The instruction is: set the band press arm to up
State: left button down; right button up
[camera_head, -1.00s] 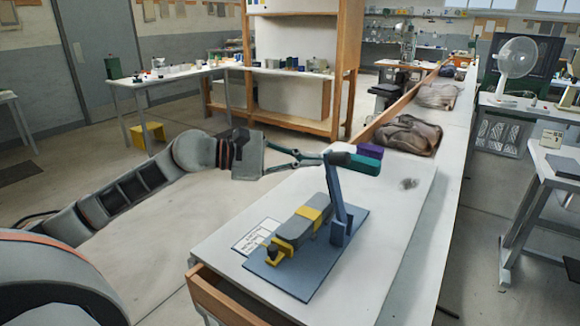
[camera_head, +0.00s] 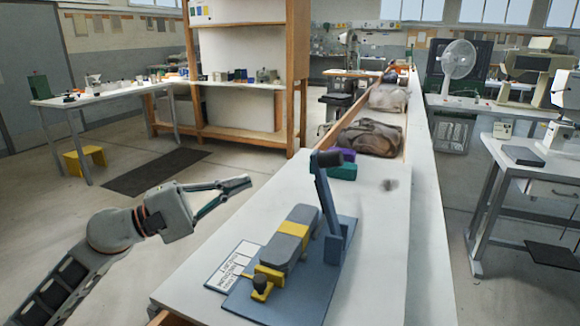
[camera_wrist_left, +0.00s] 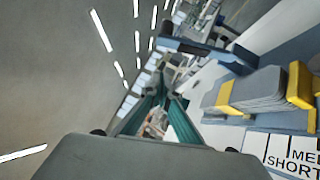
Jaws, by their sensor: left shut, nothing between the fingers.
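The band press has a blue base plate (camera_head: 300,290) on the white table, with a grey body (camera_head: 288,243) crossed by a yellow band (camera_head: 293,229). Its blue press arm (camera_head: 325,198) stands raised and nearly upright, leaning a little left, with a dark handle (camera_head: 327,158) on top. The blue arm also shows in the left wrist view (camera_wrist_left: 205,50). My left gripper (camera_head: 248,183) is shut and empty, in the air left of the press arm and apart from it. Its teal fingers show in the left wrist view (camera_wrist_left: 158,100). My right gripper is not in view.
A printed card (camera_head: 232,266) lies beside the base plate. A green box (camera_head: 343,171) and a purple box (camera_head: 346,154) stand behind the press arm. Brown bags (camera_head: 368,138) lie further back. The table right of the press is clear.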

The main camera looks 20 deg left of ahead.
aim_at(312, 162)
pick_arm(q)
jog(key=s+d+p+x, duration=0.2)
jog(key=p+x, duration=0.2)
jog(key=x, duration=0.8)
jog(key=shift+r+p, duration=0.35)
jog(key=shift+p, duration=0.05)
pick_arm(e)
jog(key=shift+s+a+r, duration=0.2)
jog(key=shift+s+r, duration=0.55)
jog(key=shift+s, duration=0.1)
pick_arm(q)
jog(key=d+r+p, duration=0.1)
jog(key=d+m+g+p, duration=0.1)
jog(key=p, duration=0.1)
jog(key=shift+s+d+r, duration=0.1)
jog(key=shift+s+r, duration=0.1)
jog(key=shift+r, duration=0.2)
jog(key=shift+d+m+y, duration=0.1)
jog(key=shift+m+y, duration=0.2)
jog(key=shift+f, duration=0.3)
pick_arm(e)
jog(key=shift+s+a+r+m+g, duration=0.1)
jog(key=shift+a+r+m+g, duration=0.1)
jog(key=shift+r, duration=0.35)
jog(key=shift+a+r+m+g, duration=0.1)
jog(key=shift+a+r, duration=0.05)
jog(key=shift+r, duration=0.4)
